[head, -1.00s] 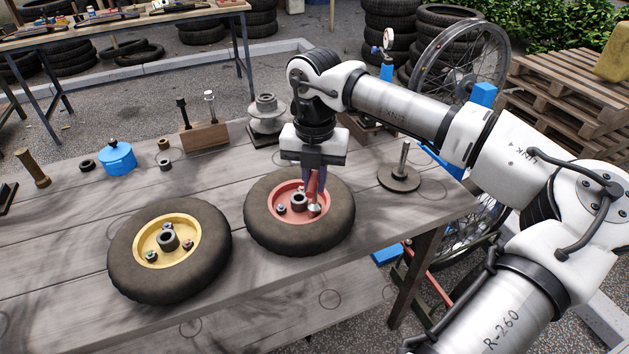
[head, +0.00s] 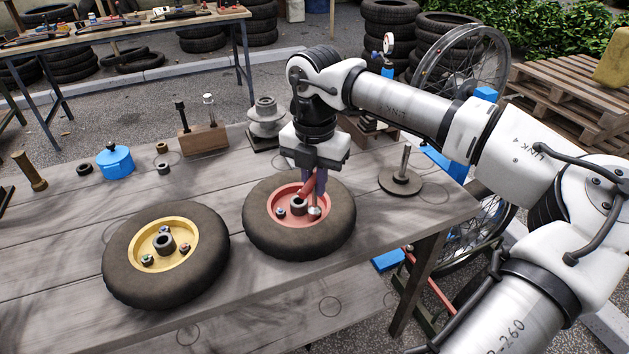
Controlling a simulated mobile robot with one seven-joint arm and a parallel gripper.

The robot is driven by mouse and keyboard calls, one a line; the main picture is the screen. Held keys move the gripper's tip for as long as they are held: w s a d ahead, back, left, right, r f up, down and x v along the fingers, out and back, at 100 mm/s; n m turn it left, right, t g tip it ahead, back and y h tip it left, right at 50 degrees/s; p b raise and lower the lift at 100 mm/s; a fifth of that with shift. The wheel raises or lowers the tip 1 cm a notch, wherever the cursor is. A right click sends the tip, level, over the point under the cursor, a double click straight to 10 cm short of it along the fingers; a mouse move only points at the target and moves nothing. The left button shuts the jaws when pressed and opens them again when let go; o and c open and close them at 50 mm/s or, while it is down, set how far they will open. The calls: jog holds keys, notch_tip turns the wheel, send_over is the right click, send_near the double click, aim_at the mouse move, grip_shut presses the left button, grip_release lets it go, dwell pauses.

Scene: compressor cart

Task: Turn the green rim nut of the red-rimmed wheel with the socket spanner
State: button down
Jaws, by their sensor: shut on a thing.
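The red-rimmed wheel (head: 258,222) lies flat on the workbench, its red rim facing up. My gripper (head: 314,190) is above the right part of this rim, shut on the socket spanner (head: 308,187). The spanner has a red handle, and its silver socket end points down at the right side of the rim, beside the dark centre hub (head: 298,205). A bluish nut (head: 281,211) shows left of the hub. I see no green nut on this rim; whatever is under the socket is hidden.
A yellow-rimmed wheel (head: 120,270) with several nuts lies to the left. A disc with an upright post (head: 401,182) stands to the right. Behind are a wooden block with tools (head: 204,139), a grey stepped part (head: 267,120) and a blue pot (head: 115,161).

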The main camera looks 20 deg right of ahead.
jog(key=shift+f+m+b, duration=0.1)
jog(key=shift+m+b, duration=0.4)
jog(key=shift+m, duration=0.6)
jog(key=shift+m+b, duration=0.6)
jog(key=shift+b, duration=0.05)
jog(key=shift+m, duration=0.6)
